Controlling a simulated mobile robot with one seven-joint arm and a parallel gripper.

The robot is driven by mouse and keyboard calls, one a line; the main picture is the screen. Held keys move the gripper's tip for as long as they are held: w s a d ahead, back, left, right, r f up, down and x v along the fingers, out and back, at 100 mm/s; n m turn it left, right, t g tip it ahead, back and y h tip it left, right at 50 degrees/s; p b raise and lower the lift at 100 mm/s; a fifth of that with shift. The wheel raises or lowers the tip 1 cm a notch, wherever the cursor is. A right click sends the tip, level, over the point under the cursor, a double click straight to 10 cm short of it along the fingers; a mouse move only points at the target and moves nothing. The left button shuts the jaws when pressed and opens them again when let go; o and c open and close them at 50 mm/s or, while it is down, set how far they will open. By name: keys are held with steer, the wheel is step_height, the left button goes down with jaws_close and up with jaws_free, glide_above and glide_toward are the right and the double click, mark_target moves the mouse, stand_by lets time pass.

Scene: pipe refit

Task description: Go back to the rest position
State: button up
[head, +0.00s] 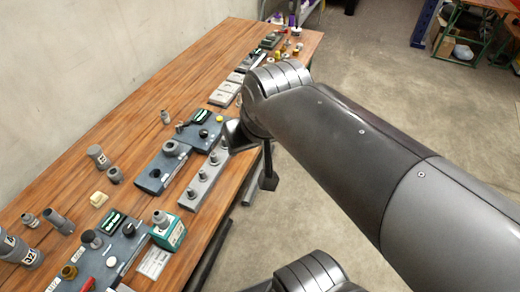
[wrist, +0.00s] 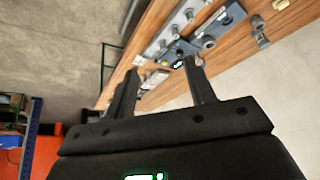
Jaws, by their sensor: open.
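My gripper (wrist: 161,70) is open and empty in the wrist view, its two dark fingers spread apart. In the head view the gripper (head: 252,160) is at the table's front edge, near a grey block with upright pegs (head: 205,178), partly hidden by my arm. I cannot tell its exact height, and I see nothing held between the fingers. My arm reaches in from the lower right of the head view.
The wooden table (head: 130,95) runs along the wall. The concrete floor (head: 360,60) to the right is open.

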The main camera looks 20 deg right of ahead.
steer(key=shift+s+d+f, duration=0.25)
steer(key=shift+s+d, duration=0.1)
steer(key=shift+s, duration=0.25)
steer(key=shift+s+d+f, duration=0.2)
steer(key=shift+s+d, duration=0.1)
steer(key=shift+s, duration=0.25)
stand_by(0.5)
